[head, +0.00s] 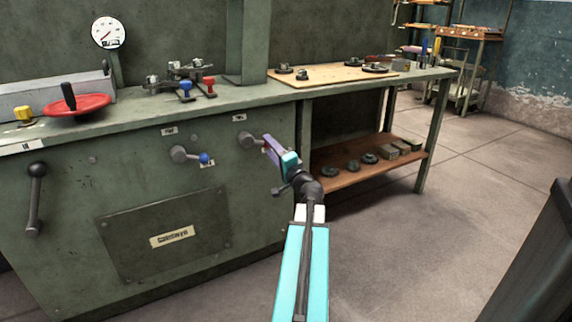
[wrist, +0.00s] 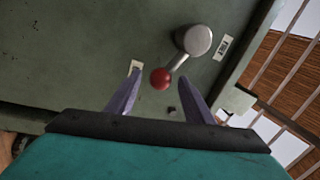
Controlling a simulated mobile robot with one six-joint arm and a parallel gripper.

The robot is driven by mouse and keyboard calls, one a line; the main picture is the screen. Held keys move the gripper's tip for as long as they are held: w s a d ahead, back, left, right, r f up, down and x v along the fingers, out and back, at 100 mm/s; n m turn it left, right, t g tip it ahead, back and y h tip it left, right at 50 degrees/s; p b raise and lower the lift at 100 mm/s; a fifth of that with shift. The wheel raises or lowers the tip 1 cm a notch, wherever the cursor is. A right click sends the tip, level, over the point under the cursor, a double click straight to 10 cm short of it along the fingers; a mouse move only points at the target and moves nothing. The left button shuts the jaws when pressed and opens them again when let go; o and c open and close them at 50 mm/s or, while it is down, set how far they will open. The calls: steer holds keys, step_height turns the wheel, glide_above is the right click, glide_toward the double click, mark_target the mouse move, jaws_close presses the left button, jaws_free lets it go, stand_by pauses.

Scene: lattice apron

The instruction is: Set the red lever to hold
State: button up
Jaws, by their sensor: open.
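The red lever has a grey round hub (wrist: 198,40) and a short bar ending in a red ball (wrist: 160,78). In the wrist view the bar runs from the hub down and left. The ball shows between the fingertips of my open gripper (wrist: 161,73); I cannot tell whether they touch it. A small pale label (wrist: 135,67) is just left of the ball, and another (wrist: 223,47) is right of the hub; neither is readable. In the head view, my gripper (head: 268,147) is at the cabinet front beside the hub (head: 246,140) and hides the ball.
A blue-knobbed lever (head: 203,158) is on the same cabinet front to the left, with a black-knobbed crank (head: 36,190) farther left. A red handwheel (head: 78,105) and small blue and red clamps stand on top. A bench (head: 437,73) with a lower shelf (head: 345,177) stands right.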

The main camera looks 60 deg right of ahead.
steer(key=p+v, duration=0.4)
steer(key=v, duration=0.3)
steer(key=shift+s, duration=0.35)
steer(key=p, duration=0.3)
steer(key=shift+s+a+p, duration=0.2)
steer(key=shift+s+p, duration=0.05)
steer(key=shift+p, duration=0.05)
steer(key=p+v, duration=0.2)
steer(key=p, duration=0.5)
steer(key=shift+w+a+r+p, duration=0.1)
steer(key=shift+p, duration=0.2)
steer(key=shift+v, duration=1.45)
